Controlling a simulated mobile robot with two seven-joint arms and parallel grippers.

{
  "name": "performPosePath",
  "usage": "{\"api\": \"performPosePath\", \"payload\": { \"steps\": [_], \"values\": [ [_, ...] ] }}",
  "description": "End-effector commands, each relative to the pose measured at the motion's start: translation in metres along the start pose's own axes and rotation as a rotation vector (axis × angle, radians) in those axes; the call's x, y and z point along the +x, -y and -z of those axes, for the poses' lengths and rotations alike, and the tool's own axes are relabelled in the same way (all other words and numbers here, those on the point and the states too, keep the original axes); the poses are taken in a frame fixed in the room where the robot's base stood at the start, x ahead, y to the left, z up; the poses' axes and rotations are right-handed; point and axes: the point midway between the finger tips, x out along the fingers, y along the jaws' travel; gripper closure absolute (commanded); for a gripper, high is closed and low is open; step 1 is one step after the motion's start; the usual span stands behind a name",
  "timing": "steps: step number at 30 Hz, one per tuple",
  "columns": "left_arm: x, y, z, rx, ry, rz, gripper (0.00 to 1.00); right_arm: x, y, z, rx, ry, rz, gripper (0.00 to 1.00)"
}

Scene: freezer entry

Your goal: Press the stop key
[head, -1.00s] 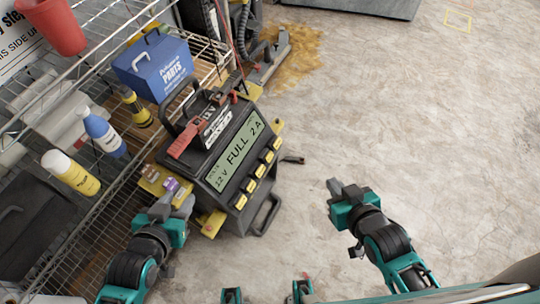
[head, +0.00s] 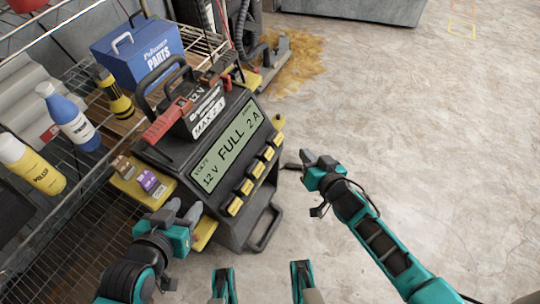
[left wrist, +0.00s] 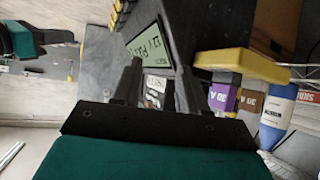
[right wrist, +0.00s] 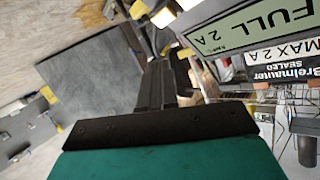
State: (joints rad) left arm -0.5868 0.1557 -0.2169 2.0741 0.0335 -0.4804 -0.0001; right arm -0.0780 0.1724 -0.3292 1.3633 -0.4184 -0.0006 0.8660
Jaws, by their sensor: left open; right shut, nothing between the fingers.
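A dark charger (head: 165,150) stands beside the wire shelf, its sloped display (head: 230,148) reading "12 V FULL 2 A". A row of several yellow keys (head: 247,187) runs along the display's lower edge. Their labels are too small to read, so I cannot tell which is the stop key. My left gripper (head: 184,210) is open and empty at the charger's near left corner; the display shows beyond its fingers in the left wrist view (left wrist: 147,50). My right gripper (head: 310,158) is shut and empty, right of the keys and apart from them. The display also shows in the right wrist view (right wrist: 262,25).
A battery labelled "12 V MAX 2 A" (head: 207,115) with a red clamp (head: 167,122) sits on top of the charger. A yellow ledge with small coloured blocks (head: 147,181) juts out at left. The shelf holds bottles (head: 70,118) and a blue parts box (head: 140,48). Floor at right is clear.

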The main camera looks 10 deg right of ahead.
Motion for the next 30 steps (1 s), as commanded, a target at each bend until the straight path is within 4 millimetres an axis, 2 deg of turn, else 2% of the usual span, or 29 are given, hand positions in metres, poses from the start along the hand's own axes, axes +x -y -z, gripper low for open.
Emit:
{"api": "performPosePath", "payload": {
  "steps": [8,17,24,30],
  "values": [
    [0.004,0.000,-0.008,-0.001,0.002,0.000,0.57,0.006,0.002,-0.005,0.000,0.000,0.000,1.00],
    [0.023,-0.004,-0.041,-0.010,0.030,-0.013,0.57,0.039,0.018,-0.025,0.001,-0.002,0.001,1.00],
    [0.030,-0.015,-0.035,-0.022,0.010,-0.037,0.57,0.061,0.031,-0.035,0.003,-0.002,-0.001,1.00],
    [0.032,-0.017,-0.032,-0.019,0.007,-0.045,0.57,0.069,0.036,-0.038,0.000,0.000,-0.002,1.00]
  ]
}}
